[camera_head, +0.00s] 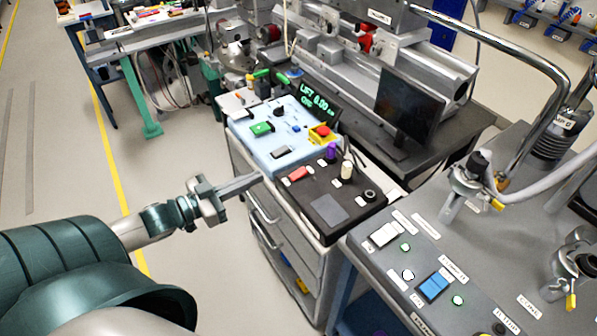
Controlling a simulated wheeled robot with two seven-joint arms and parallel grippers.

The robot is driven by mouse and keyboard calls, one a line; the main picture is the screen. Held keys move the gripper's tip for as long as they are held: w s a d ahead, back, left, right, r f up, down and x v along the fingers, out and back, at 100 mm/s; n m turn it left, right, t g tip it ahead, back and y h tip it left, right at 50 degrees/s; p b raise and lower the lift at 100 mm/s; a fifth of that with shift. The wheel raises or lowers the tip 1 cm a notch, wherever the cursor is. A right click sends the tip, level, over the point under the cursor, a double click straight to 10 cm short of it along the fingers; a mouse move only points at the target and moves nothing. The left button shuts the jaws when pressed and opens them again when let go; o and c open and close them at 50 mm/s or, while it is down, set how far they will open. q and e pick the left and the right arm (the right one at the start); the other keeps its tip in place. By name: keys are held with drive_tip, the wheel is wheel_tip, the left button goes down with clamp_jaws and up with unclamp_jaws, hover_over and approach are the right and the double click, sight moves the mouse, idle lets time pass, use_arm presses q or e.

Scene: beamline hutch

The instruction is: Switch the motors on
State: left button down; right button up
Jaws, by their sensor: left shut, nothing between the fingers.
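My left gripper (240,186) is shut and empty, its fingertips close to the front edge of a control panel on a drawer cabinet. I cannot tell whether it touches the edge. The light blue panel (248,139) carries a green switch (262,128), a dark rocker (281,152), a small blue button (295,128) and a red button on a yellow base (321,131). The black panel (342,213) beside it has a red switch (299,173), a purple knob (331,150) and a cream knob (347,170). Labels are too small to read. My right gripper is out of view.
A green display (313,98) reads "LIFT 0.00". A dark monitor (408,104) stands behind the panels. At right, a grey bench (481,240) holds a blue switch (433,286), green lamps, clamps and a curved pipe. Floor at left is clear.

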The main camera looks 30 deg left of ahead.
sight(292, 177)
use_arm(q)
drive_tip(key=shift+d+r+h, duration=0.3)
drive_tip(key=shift+d+r, duration=0.3)
drive_tip(key=shift+r, duration=0.25)
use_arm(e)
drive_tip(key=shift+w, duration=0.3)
use_arm(q)
drive_tip(key=shift+w, duration=0.2)
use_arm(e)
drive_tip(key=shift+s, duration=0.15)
